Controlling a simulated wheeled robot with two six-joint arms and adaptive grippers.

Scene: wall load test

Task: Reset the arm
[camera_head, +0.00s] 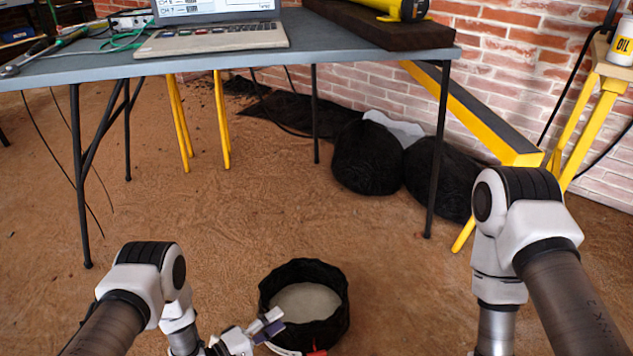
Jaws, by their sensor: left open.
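My left arm (150,275) comes in at the lower left and bends down and to the right. Its gripper (268,326) is open, in front of the near left rim of a black round bucket-like container (338,312) with a pale grey inside. I cannot tell whether the gripper touches the container. No object shows between its fingers. My right arm (515,235) stands at the lower right with its forearm pointing down. Its gripper is below the picture's edge.
A grey table (345,58) bears a laptop (215,35), tools and a dark block (385,25). Black bags (368,158) lie underneath. A yellow beam (470,115) leans by the brick wall. An oil container (622,40) stands at right. The dirt floor (235,220) is mostly clear.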

